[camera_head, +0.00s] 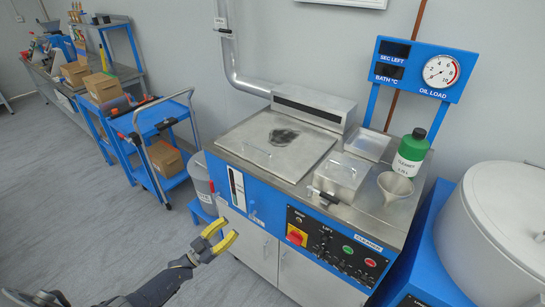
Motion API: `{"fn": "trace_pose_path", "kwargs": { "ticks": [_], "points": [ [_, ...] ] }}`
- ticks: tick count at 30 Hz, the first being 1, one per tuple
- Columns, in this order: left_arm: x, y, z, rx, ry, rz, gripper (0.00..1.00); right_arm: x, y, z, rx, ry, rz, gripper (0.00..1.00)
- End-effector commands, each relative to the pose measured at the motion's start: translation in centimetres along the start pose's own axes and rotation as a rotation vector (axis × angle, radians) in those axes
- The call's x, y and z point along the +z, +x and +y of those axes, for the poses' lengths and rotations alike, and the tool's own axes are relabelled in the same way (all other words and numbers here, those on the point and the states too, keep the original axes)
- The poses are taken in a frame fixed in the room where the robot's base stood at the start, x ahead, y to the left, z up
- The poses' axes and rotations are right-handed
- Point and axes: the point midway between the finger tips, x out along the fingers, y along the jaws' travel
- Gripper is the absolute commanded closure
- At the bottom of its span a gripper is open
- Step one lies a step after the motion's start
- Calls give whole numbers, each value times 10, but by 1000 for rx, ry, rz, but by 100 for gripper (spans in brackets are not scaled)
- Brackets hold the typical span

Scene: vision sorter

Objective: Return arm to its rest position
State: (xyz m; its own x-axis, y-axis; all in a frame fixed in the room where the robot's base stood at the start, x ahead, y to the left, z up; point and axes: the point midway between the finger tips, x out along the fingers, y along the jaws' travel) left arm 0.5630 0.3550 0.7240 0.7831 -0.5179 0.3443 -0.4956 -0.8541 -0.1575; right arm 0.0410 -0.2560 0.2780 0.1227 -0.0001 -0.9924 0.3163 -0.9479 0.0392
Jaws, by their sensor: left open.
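My left gripper (222,241) is in the lower left middle of the head view, with its yellow fingers apart and nothing between them. It is in front of the white doors of the blue cleaner machine (262,250). Its arm comes in from the bottom left, low over the grey floor. My right gripper does not show in the view.
On the cleaner's top are a metal lid (238,132), a small metal box (340,174), a funnel (392,186) and a green-and-white bottle (411,152). A white drum (500,235) stands at right. A blue cart (160,125) stands at left. The floor (90,225) is clear.

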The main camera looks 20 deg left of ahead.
Motion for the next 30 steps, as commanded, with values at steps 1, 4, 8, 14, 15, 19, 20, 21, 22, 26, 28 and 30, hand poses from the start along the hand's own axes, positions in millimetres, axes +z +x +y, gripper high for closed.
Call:
{"fn": "trace_pose_path", "kwargs": {
  "ticks": [1,4,8,14,15,19,20,21,22,26,28,30],
  "points": [
    [3,0,0,0,8,-15,61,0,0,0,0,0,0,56],
    [18,-1,-2,-9,41,-77,61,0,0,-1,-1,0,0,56],
    [51,-9,-14,-49,111,-227,61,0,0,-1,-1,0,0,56],
    [124,-49,-16,-141,179,-532,61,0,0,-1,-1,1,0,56],
    [139,-63,-12,-157,184,-600,61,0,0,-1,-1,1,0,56],
    [187,-118,14,-201,179,-828,61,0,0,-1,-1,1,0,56],
    [197,-133,22,-209,173,-881,61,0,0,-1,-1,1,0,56],
    [209,-153,34,-216,167,-949,61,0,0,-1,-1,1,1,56],
    [217,-168,43,-221,159,-999,61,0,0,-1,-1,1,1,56],
    [245,-233,89,-227,120,-1199,61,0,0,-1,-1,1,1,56],
    [254,-268,117,-224,94,-1298,61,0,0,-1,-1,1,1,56],
    [261,-302,146,-217,65,-1392,61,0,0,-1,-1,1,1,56]
  ]
}}
